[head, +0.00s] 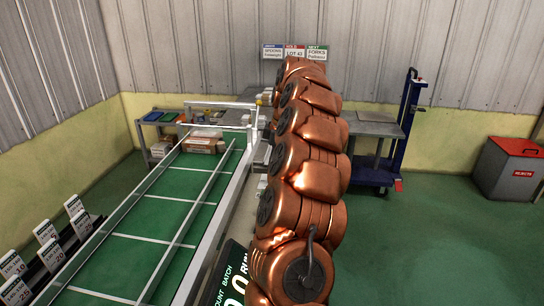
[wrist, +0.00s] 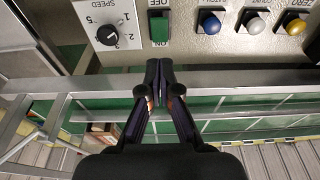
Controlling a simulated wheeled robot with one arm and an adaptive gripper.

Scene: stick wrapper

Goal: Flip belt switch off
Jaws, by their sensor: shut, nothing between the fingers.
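In the head view my copper arm covers the middle, and the gripper and switch are hidden.
Beside the switch are a speed dial (wrist: 106,35) and blue (wrist: 210,24), white (wrist: 252,23) and yellow (wrist: 295,24) buttons. A metal rail (wrist: 225,89) crosses below. The green conveyor (head: 150,218) lies left of my arm; a rejects bin (head: 508,168) stands right.

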